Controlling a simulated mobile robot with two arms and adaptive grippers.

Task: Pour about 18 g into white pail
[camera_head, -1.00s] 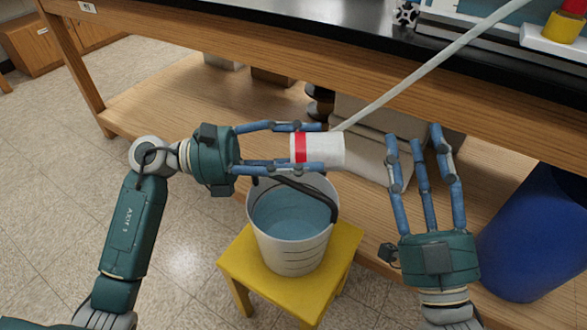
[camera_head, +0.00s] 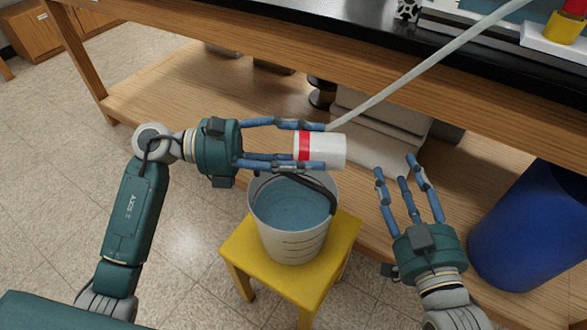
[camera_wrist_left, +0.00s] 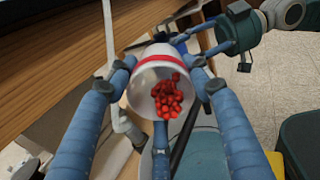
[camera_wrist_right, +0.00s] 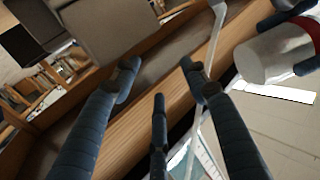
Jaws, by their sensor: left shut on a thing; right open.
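My left gripper (camera_head: 310,146) is shut on a white cup (camera_head: 331,151) with a red band. The cup lies tilted on its side above the white pail (camera_head: 300,245). In the left wrist view the cup's open mouth (camera_wrist_left: 158,78) faces the camera, and several small red pieces (camera_wrist_left: 166,96) lie inside it. The pail has a dark handle and a blue-grey inside, and stands on a yellow stool (camera_head: 258,262). I cannot make out any pieces in the pail. My right gripper (camera_head: 402,172) is open and empty, right of the pail. The cup also shows in the right wrist view (camera_wrist_right: 272,62).
A wooden bench with a black top (camera_head: 335,62) and lower shelf (camera_head: 165,92) runs behind. A pale rod (camera_head: 420,68) slants down from the bench top near the cup. A blue barrel (camera_head: 530,235) stands at right.

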